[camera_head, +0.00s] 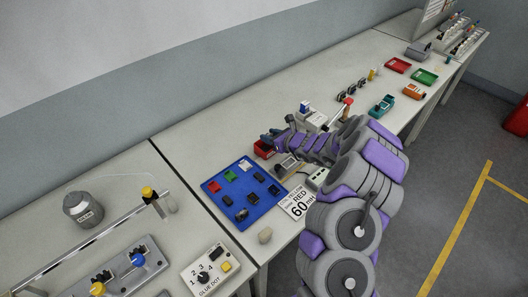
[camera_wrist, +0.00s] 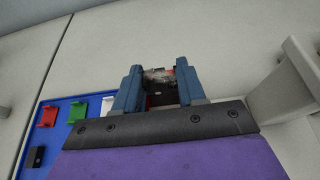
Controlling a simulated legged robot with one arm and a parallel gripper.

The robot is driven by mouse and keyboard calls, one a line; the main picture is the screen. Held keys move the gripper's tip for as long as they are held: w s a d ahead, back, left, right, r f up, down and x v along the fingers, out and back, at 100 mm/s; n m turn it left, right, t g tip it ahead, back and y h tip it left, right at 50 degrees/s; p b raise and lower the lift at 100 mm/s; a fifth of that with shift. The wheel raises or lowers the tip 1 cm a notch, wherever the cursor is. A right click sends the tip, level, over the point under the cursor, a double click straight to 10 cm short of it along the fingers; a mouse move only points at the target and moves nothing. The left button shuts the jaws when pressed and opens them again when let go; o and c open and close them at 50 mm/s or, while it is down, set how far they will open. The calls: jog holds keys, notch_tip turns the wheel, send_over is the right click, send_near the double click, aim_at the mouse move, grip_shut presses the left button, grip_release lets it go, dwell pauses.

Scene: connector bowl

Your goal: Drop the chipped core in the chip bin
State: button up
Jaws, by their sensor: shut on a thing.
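My gripper (camera_wrist: 160,80) is shut on a dark piece, the core (camera_wrist: 164,90), between its two blue fingers. The core's far edge is rough and pale. In the head view my gripper (camera_head: 273,138) is above the bench, just over a small red bin (camera_head: 264,150) behind the blue tray. The core is too small to make out in the head view. I cannot read a label that marks the red bin as the chip bin.
The blue tray (camera_head: 229,213) holds several red, green and dark parts. A printed card (camera_head: 297,201) reading "60mH" lies right of it. A white device (camera_head: 308,117) stands right of my gripper. Red, green, teal and orange containers sit farther along the bench.

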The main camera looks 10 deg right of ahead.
aim_at(273, 154)
jog(key=f, duration=0.1)
jog(key=d+f+b, duration=0.1)
jog(key=f, duration=0.1)
jog(key=shift+d+f, duration=0.2)
jog(key=shift+f, duration=0.05)
jog(key=shift+a, duration=0.4)
jog(key=o, duration=1)
jog(key=shift+a, duration=0.1)
jog(key=shift+o, duration=0.7)
jog(key=shift+r, duration=0.1)
jog(key=shift+d, duration=0.3)
jog(key=shift+s+d+r, duration=0.15)
jog(key=shift+d, duration=0.05)
jog(key=p+v, duration=0.3)
jog(key=v, duration=1.3)
jog(key=shift+s, duration=0.35)
